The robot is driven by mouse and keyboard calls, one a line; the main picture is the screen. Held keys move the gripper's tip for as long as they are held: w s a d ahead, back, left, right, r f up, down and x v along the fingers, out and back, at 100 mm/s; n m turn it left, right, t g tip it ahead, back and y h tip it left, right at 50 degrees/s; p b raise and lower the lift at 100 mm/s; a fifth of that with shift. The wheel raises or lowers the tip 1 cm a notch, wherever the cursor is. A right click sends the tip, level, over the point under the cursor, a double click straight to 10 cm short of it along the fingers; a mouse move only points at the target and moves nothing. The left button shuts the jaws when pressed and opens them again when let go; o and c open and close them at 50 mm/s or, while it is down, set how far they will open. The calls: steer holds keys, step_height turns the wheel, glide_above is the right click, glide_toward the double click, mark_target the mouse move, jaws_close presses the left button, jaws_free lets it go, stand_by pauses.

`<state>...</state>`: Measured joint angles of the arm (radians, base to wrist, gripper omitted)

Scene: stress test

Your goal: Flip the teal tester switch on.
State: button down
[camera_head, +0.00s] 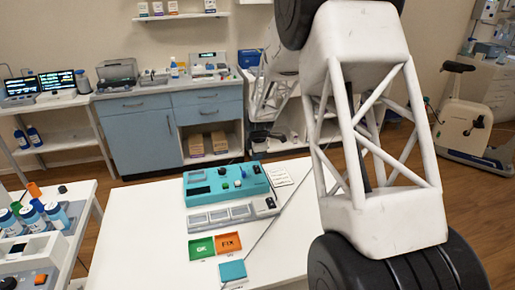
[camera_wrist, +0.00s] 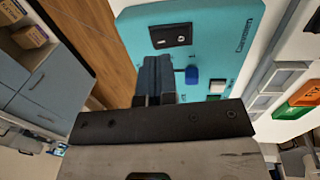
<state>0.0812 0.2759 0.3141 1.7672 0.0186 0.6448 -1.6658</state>
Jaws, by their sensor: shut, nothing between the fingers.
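The teal tester (camera_head: 204,198) is a box on the white table in the head view, with a dark display, a green knob and a blue knob on top. In the wrist view the teal tester (camera_wrist: 225,18) fills the upper middle. A black switch plate (camera_wrist: 171,35) is on its face, and a blue knob (camera_wrist: 191,75) stands lower right of it. I cannot tell the switch position. My gripper (camera_wrist: 158,62) is shut and empty, its fingertips over the tester face just below the switch plate in the picture. Whether they touch the panel is unclear. The fingers hide part of the face.
The left of the white table (camera_head: 140,235) is clear.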

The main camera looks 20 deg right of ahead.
mark_target(257, 168)
steer(key=shift+w+f, duration=0.15)
steer(key=shift+f, duration=0.8)
steer(key=shift+w+f, duration=0.15)
steer(key=shift+f, duration=0.8)
steer(key=shift+f, duration=0.1)
steer(key=shift+f+g, duration=0.15)
steer(key=shift+g, duration=0.15)
steer(key=shift+s, duration=0.7)
steer(key=shift+r, duration=0.3)
step_height(257, 168, up, 14)
steer(key=s, duration=0.2)
steer(key=shift+f, duration=0.15)
